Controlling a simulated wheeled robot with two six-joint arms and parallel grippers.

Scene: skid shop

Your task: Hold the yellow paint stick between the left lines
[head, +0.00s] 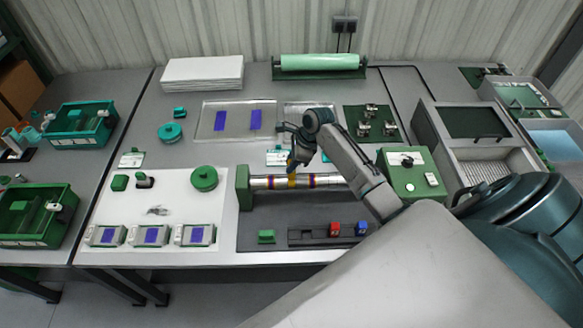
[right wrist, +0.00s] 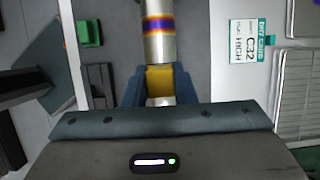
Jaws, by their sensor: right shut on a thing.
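The yellow paint stick (head: 292,182) is a small yellow block at a shiny metal tube (head: 256,183). My right gripper (head: 293,168) is shut on it from above; the right wrist view shows the yellow stick (right wrist: 160,80) between the two blue fingers. The tube lies horizontally and bears purple-and-orange bands, one left of the stick (head: 271,182) and one right of it (head: 312,180). The stick is between these bands, apart from the left one. I cannot tell whether it touches the tube. My left gripper is out of view.
A dark rack (head: 310,234) in front holds a red stick (head: 334,229) and a blue stick (head: 361,228). A small green block (head: 266,236) is left of it. A green holder (head: 244,187) and green control box (head: 411,172) flank the tube.

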